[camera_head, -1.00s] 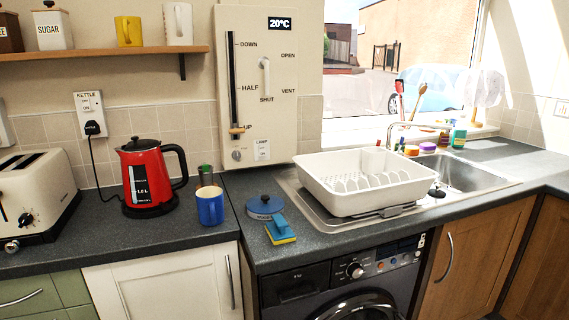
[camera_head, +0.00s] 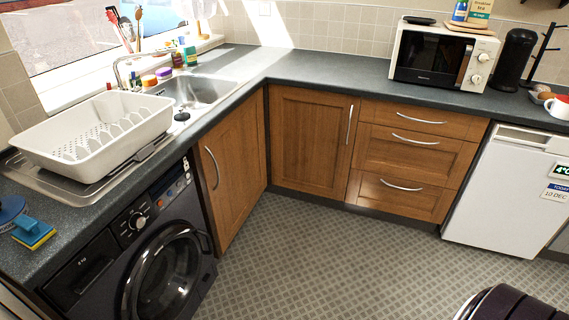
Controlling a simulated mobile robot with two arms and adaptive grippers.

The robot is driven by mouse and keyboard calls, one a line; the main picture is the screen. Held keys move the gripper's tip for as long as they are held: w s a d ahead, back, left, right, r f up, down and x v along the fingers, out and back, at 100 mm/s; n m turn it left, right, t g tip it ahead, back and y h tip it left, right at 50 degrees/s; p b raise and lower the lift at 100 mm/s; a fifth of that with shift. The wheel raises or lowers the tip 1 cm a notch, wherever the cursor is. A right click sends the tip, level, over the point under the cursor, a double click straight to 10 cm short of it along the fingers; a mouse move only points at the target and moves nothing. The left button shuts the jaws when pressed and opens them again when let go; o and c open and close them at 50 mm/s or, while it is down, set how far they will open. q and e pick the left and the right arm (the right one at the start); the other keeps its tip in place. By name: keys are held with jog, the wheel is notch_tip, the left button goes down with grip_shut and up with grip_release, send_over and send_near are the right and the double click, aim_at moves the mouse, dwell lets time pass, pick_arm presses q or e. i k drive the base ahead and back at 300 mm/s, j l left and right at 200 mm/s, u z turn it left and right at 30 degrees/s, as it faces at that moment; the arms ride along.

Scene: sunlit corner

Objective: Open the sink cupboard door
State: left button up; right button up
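The sink cupboard door (camera_head: 234,168) is a brown wooden door under the sink (camera_head: 205,92), just right of the black washing machine (camera_head: 150,262). It looks shut. Its curved metal handle (camera_head: 212,168) is upright on the door's left side, near the washing machine. Neither of my grippers is in view, and nothing touches the handle.
A second wooden door (camera_head: 309,140) meets it at the corner, with wooden drawers (camera_head: 412,155) and a white fridge (camera_head: 510,190) further right. The patterned floor (camera_head: 330,260) is clear in front. A dark rounded seat (camera_head: 505,303) stands at bottom right.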

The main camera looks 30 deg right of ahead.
aim_at(232, 154)
jog(key=z, duration=0.75)
jog(key=i+l+u, duration=0.1)
jog(key=i+l, duration=0.15)
jog(key=i+l+u, duration=0.1)
jog(key=l, duration=0.25)
jog(key=i+l+u, duration=0.1)
jog(key=i+l, duration=0.25)
jog(key=i+l+u, duration=0.2)
jog(key=i+l, duration=0.2)
jog(key=l, duration=0.3)
jog(key=i+l+u, duration=0.1)
jog(key=l, duration=0.25)
jog(key=i, duration=0.05)
